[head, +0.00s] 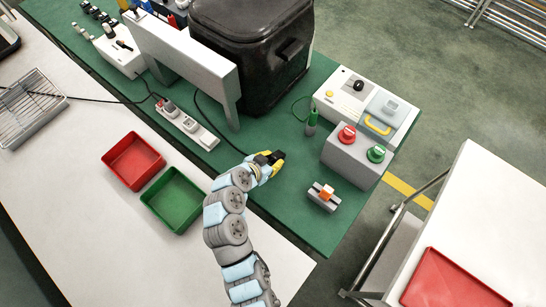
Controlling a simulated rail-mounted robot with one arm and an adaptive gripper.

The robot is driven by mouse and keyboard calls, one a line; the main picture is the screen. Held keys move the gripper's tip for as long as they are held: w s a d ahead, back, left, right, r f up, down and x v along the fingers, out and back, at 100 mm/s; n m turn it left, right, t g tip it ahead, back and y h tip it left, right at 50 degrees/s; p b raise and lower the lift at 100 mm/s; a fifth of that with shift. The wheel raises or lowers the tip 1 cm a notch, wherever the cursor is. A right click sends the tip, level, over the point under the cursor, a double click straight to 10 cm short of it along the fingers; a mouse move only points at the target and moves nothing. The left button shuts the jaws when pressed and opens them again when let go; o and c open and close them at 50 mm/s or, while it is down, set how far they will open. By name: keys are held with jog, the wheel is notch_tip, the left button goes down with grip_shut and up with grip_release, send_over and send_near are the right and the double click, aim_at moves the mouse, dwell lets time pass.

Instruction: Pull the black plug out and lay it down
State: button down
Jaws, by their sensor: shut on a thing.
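My gripper (272,163), with yellow fingers, is over the green mat in the middle of the head view. It is shut on the black plug (277,156), which shows at the fingertips. A thin black cable runs from near the gripper up and left, towards the white upright panel. The plug is well to the right of the white power strip (187,124) and apart from it. The fingers hide part of the plug. I cannot tell whether the plug touches the mat.
A large black bin (250,50) and a white upright panel (185,50) stand behind. To the right are a green connector (312,118), a button box (357,155) and a grey block with an orange part (324,195). Red (133,139) and green trays (149,202) lie left. Mat around the gripper is clear.

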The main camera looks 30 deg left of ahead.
jog(key=shift+f, duration=0.1)
jog(key=c, duration=0.9)
grip_release()
jog(key=shift+o, duration=0.2)
jog(key=v, duration=1.2)
